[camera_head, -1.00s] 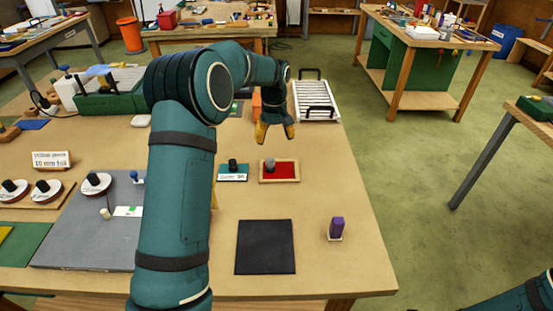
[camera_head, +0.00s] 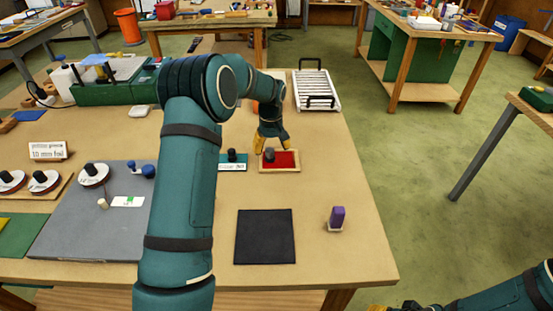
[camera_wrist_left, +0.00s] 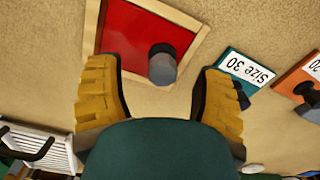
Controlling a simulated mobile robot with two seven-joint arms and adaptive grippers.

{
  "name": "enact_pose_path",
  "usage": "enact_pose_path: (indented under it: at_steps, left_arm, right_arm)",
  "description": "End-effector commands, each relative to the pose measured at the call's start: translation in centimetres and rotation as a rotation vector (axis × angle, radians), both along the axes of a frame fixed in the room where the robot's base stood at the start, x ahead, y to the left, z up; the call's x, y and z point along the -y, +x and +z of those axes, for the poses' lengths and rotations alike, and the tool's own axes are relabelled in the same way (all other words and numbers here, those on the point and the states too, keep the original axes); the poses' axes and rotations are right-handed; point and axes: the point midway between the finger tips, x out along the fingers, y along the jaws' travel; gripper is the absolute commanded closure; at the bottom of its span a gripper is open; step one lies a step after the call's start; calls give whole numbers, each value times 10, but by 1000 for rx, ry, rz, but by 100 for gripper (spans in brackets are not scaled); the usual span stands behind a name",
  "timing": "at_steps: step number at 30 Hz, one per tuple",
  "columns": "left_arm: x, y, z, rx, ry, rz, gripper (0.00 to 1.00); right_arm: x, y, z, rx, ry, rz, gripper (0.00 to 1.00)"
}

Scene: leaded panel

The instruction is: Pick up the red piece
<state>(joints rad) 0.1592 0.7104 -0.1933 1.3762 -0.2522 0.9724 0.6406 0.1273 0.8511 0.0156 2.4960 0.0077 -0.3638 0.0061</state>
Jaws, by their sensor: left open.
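The red piece (camera_head: 286,160) is a flat red rectangle with a grey knob (camera_head: 269,155), lying in a light wooden frame (camera_head: 279,171) on the workbench. In the wrist view the red piece (camera_wrist_left: 130,38) and its upright knob (camera_wrist_left: 162,66) show between the fingers. My left gripper (camera_head: 272,146) is open and empty, with yellow fingers pointing down just behind and above the frame. The knob stands between and ahead of the fingertips; contact is not visible. My right gripper (camera_head: 380,307) barely shows at the bottom edge, mostly cut off.
A black mat (camera_head: 265,237) and a purple block (camera_head: 337,216) are nearer. A white slatted rack (camera_head: 316,90) is at the back. The bench between frame and mat is clear.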

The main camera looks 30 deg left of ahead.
Motion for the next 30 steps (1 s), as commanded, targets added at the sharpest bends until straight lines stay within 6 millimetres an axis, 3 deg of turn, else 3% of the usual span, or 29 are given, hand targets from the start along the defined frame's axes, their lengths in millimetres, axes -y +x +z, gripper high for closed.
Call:
enact_pose_path:
  at_steps: [6, 14, 15, 20, 21, 30]
  left_arm:
    - [-6, 0, -33, -4, -1, 1, 32]
    - [-6, 0, -36, -1, 0, 0, 32]
    - [-6, 0, -36, -1, 0, 0, 38]
    - [-6, 0, -36, -1, 0, 0, 94]
    - [-6, 0, -36, -1, 0, 0, 100]
    - [-6, 0, -34, 0, 0, 0, 100]
  right_arm:
    - [0, -1, -5, -3, 0, 2, 53]
    - [0, -2, -4, -3, 0, 2, 53]
    - [0, -2, -4, -3, 0, 2, 53]
    - [0, -1, -4, -3, 0, 2, 53]
    - [0, -1, -4, -3, 0, 2, 53]
    - [0, -1, -4, -3, 0, 2, 53]
